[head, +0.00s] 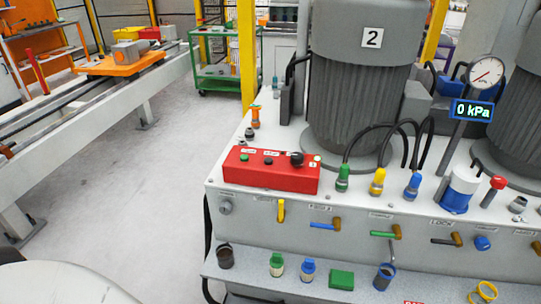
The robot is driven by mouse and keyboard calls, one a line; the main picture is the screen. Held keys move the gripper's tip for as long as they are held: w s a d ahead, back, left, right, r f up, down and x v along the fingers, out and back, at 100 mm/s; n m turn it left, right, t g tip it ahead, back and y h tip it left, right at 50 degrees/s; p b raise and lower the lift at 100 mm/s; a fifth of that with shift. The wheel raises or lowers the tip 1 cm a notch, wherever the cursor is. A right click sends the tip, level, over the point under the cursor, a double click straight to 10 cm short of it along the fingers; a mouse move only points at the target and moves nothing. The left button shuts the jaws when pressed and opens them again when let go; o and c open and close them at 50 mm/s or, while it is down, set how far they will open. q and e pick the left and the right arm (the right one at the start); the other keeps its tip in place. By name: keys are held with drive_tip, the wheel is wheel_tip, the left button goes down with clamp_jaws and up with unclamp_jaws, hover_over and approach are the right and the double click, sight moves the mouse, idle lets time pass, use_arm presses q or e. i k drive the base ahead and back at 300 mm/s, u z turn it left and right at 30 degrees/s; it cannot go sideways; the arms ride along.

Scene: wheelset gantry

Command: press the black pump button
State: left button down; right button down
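A red control box (270,177) sits on the left front of the grey machine top. On its upper face, from left to right, are a green button (244,157), a small low black button (268,161), a larger raised black knob (297,158) and a small pale round light or button (318,159). Small white labels lie behind the first two, too small to read. The frame does not show which black control is the pump button. Neither gripper shows in the head view, and nothing touches the box.
Green, yellow and blue capped fittings (377,182) stand right of the box. A large grey motor marked 2 (362,80) rises behind. A gauge (486,72) and a display (473,111) reading 0 kPa stand right. Coloured valve levers line the front face, above a shelf (236,266) with loose parts.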

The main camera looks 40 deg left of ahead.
sight(268, 161)
drive_tip(key=u, duration=0.35)
drive_tip(key=i, duration=1)
drive_tip(key=u, duration=0.4)
